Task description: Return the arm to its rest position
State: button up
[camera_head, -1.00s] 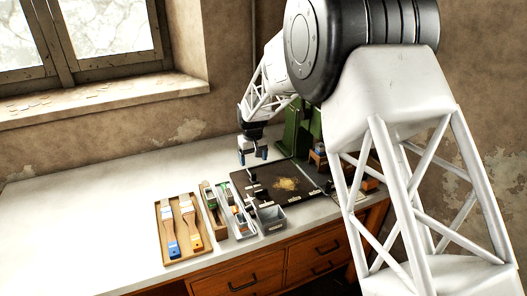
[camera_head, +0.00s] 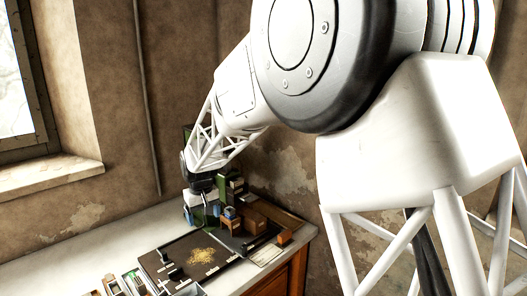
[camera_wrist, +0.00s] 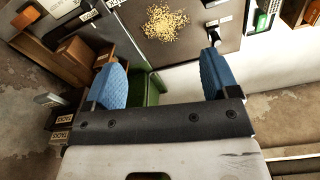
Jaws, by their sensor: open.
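My gripper (camera_wrist: 161,82) is open in the wrist view, its two blue fingertips wide apart with nothing between them. In the head view my gripper (camera_head: 205,208) hangs at the end of my arm above the back of the workbench, near the green press, which my arm partly hides. In the wrist view a green part of the press (camera_wrist: 150,88) lies below and beyond the fingers. The dark mat (camera_head: 160,262) with a pile of golden grains (camera_head: 201,256) lies in front of the gripper. The grains also show in the wrist view (camera_wrist: 165,22).
Wooden boxes (camera_head: 252,220) and small bins stand right of the gripper, close to the bench's right end. The wall is close behind. Small trays (camera_head: 133,281) line the front left. The white bench top (camera_head: 60,262) is bare at the left.

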jog(key=s+d+r+m, duration=0.1)
jog(key=s+d+r, duration=0.3)
jog(key=s+d, duration=0.3)
jog(key=s+d+r+m+t, duration=0.1)
jog(key=s+d+r, duration=0.3)
jog(key=d, duration=0.6)
jog(key=s+d+r+m, duration=0.2)
jog(key=s+d+r, duration=0.1)
jog(key=s+d, duration=0.45)
jog(key=s+d+f+m, duration=0.1)
jog(key=s+d, duration=0.3)
jog(key=s, duration=0.3)
jog(key=s+d+f+m, duration=0.1)
jog(key=s+d, duration=0.3)
jog(key=s, duration=0.3)
jog(key=s+d+m+t, duration=0.1)
jog(key=s+d, duration=0.4)
jog(key=s, duration=0.2)
jog(key=shift+s+f, duration=0.35)
jog(key=shift+f, duration=0.05)
jog(key=shift+c, duration=0.4)
